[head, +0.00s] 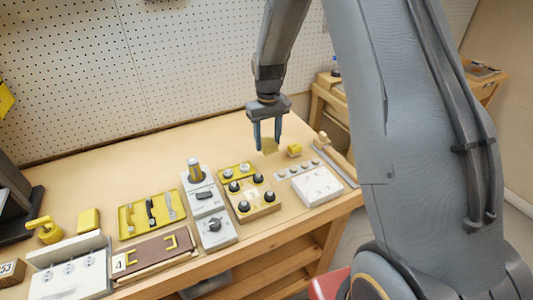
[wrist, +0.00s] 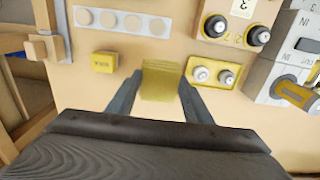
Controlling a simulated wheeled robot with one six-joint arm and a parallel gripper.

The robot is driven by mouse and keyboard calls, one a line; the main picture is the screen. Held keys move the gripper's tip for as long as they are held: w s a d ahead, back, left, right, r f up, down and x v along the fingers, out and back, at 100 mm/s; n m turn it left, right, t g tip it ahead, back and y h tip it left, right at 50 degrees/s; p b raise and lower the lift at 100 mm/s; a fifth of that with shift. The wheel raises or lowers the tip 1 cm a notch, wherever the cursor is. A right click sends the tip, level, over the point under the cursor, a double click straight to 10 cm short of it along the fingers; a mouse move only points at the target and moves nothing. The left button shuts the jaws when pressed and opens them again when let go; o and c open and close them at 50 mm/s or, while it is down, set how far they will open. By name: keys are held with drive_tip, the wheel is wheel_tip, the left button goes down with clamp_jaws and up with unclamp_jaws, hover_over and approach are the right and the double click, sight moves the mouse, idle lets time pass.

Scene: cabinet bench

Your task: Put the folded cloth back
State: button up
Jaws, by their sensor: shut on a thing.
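A yellow folded cloth (head: 270,146) is between the fingers of my gripper (head: 267,148). In the wrist view the cloth (wrist: 161,82) looks like a soft, ridged yellow block, with one finger on each side of it. My gripper is shut on it above the back right part of the bench (head: 110,180). How high the cloth is above the bench top is hard to tell.
A small yellow block (head: 294,150) lies right of the cloth. Nearby are a yellow two-knob plate (head: 245,168), a several-knob box (head: 253,205) and a white box (head: 318,187). A yellow tool tray (head: 128,222) lies left. The bench's back strip is clear.

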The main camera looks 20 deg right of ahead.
sight(268, 143)
drive_tip(key=shift+f+p, duration=0.85)
drive_tip(key=shift+f, duration=2.35)
drive_tip(key=o, duration=1.2)
drive_tip(key=shift+f, duration=0.15)
wheel_tip(268, 143, up, 11)
drive_tip(key=b, duration=0.3)
drive_tip(key=shift+s+r+b, duration=0.15)
drive_tip(key=shift+r+b, duration=0.2)
drive_tip(key=shift+r, duration=0.25)
drive_tip(key=s+r+m+t, duration=0.1)
drive_tip(key=s+m, duration=0.1)
drive_tip(key=s, duration=2.2)
drive_tip(key=shift+s+r, duration=0.35)
